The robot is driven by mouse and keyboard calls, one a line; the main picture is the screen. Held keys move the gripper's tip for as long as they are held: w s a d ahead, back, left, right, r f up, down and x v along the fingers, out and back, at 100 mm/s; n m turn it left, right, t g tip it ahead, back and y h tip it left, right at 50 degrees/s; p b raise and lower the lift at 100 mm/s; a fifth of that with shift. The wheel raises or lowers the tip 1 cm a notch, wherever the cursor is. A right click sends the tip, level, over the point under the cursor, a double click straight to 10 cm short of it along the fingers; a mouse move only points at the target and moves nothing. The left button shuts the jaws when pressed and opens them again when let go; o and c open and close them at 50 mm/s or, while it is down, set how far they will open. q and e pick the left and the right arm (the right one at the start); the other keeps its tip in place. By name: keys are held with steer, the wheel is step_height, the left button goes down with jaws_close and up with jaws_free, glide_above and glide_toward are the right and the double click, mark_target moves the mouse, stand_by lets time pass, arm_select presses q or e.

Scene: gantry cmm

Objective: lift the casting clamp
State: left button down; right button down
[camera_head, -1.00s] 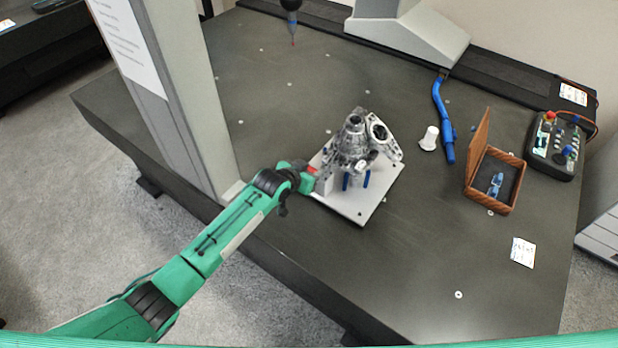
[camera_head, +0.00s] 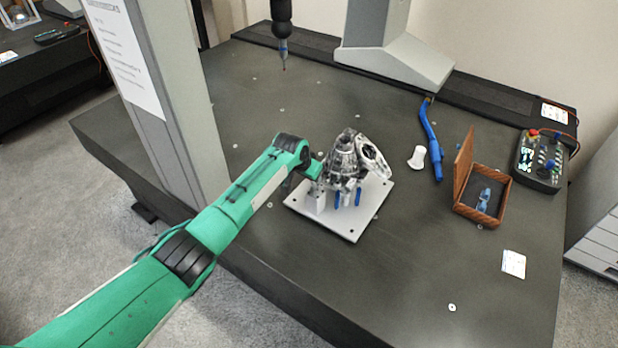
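A shiny metal casting (camera_head: 345,158) stands on a pale fixture plate (camera_head: 350,229) on the dark table. A small grey block (camera_head: 316,197) stands on the plate at the casting's left, with blue posts (camera_head: 337,201) under the casting. My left gripper (camera_head: 317,171) is at the casting's left side, just above the grey block. The clamp's handle cannot be made out behind my gripper and wrist. The fingers are too small and covered to show whether they are open or shut. My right gripper is not in view.
Right of the plate are a white spool-like part (camera_head: 417,158), a blue jointed arm (camera_head: 431,140), an open wooden box (camera_head: 484,208) and a control panel (camera_head: 541,160). A grey column (camera_head: 165,110) rises behind my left arm. A probe (camera_head: 283,50) hangs at the back.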

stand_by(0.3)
arm_select(q)
steer(key=c, duration=0.9)
jaws_free()
steer(key=shift+s+a+r, duration=0.1)
steer(key=shift+s+r, duration=0.05)
steer(key=shift+r, duration=0.35)
steer(key=b+v, duration=0.2)
steer(key=v, duration=1)
steer(key=shift+s+a+r, duration=0.1)
steer(key=shift+s+r, duration=0.05)
steer(key=shift+r, duration=0.15)
